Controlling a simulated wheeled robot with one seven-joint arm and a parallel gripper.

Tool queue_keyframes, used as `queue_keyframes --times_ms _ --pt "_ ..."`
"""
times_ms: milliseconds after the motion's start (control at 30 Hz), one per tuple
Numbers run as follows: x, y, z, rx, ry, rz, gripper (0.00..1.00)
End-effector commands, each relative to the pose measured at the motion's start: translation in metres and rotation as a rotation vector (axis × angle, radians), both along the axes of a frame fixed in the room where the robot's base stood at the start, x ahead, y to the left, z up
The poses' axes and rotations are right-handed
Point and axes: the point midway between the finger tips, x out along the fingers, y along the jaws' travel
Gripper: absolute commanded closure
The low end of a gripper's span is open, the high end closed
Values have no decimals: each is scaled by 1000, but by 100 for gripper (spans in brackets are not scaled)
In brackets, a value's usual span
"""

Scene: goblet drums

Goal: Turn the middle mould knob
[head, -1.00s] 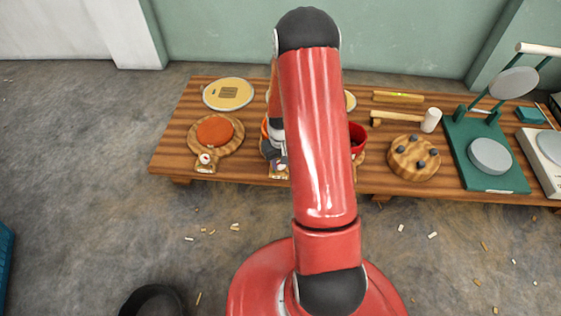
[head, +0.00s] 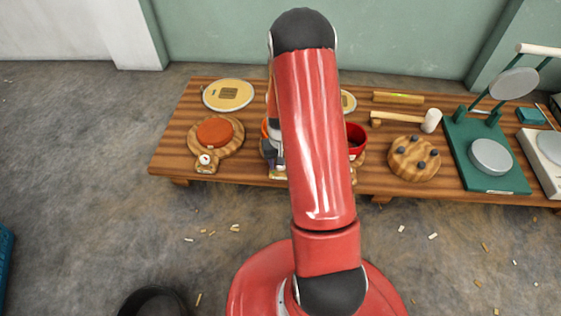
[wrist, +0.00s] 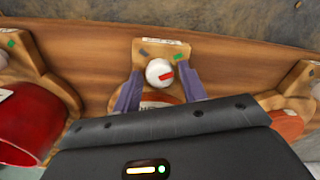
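The middle mould knob (wrist: 158,71) is round and white with a red mark, on a wooden tab with a label. In the wrist view my gripper (wrist: 163,78) is open, one purple finger on each side of the knob, with a small gap showing on both sides. I cannot tell how far down the fingers reach beside it. In the head view my gripper (head: 275,163) is over the front of the middle mould, and my arm hides most of that mould. The middle mould's tab (head: 278,176) shows just below the gripper.
The left mould (head: 230,147) has an orange disc and its own knob (head: 205,159). A red pot (head: 356,140) sits on the right mould, partly behind my arm. A mallet (head: 431,120), a round block with pegs (head: 414,170) and a green press (head: 480,180) stand further right.

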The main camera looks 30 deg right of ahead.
Motion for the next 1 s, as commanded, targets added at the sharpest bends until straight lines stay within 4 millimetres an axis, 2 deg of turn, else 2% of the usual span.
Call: queue_keyframes --times_ms 67,367,467,800,1000 --pt "0 0 0 0 0 0 48" --pt "0 0 3 0 1 1 48" --pt "0 0 14 0 -1 1 48" --pt "0 0 68 0 -1 1 48" --pt "0 0 78 1 2 1 48"
